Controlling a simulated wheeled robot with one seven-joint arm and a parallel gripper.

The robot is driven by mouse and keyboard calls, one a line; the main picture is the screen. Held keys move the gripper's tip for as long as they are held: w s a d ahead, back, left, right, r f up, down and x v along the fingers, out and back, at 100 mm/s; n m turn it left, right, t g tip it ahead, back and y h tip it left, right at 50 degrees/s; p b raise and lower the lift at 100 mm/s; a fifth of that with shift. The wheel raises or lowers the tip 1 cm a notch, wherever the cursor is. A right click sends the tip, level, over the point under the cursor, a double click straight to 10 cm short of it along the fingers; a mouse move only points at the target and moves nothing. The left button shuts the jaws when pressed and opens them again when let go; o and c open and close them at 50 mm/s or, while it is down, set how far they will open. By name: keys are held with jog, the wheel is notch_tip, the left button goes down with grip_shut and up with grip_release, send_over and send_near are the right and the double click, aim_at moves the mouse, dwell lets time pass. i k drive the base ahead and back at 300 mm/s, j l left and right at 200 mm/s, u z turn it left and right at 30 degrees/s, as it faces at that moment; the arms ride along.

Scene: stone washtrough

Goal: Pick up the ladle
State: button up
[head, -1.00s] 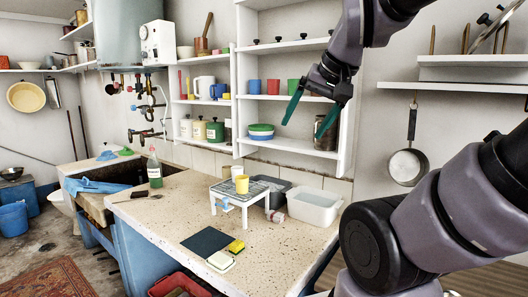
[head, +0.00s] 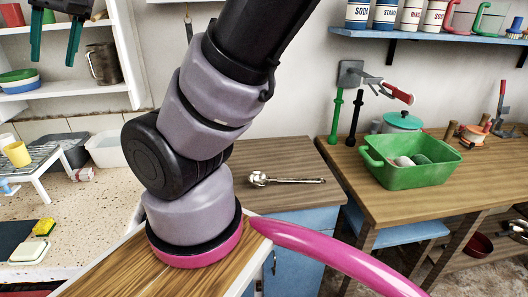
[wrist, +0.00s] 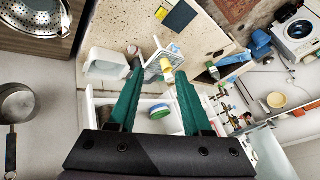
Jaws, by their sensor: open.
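A shiny metal ladle (head: 290,181) lies flat on the brown wooden counter (head: 285,155) in the head view, to the right of my arm's base. Its round bowl is on the left and its handle runs right. My gripper (head: 54,38) is at the top left of the head view, in front of the white shelves and far from the ladle. The wrist view also shows my gripper (wrist: 157,72), its two green fingers spread with nothing held between them. I cannot make out the ladle for sure in the wrist view.
A green tub (head: 412,168) and a lidded teal pot (head: 402,122) stand on the right-hand wooden table. A blue shelf (head: 430,39) with canisters hangs above. A pale basin (head: 106,150) and a yellow cup (head: 18,153) are at left. The counter around the ladle is clear.

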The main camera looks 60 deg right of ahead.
aim_at(258, 179)
jog(key=z, duration=2.1)
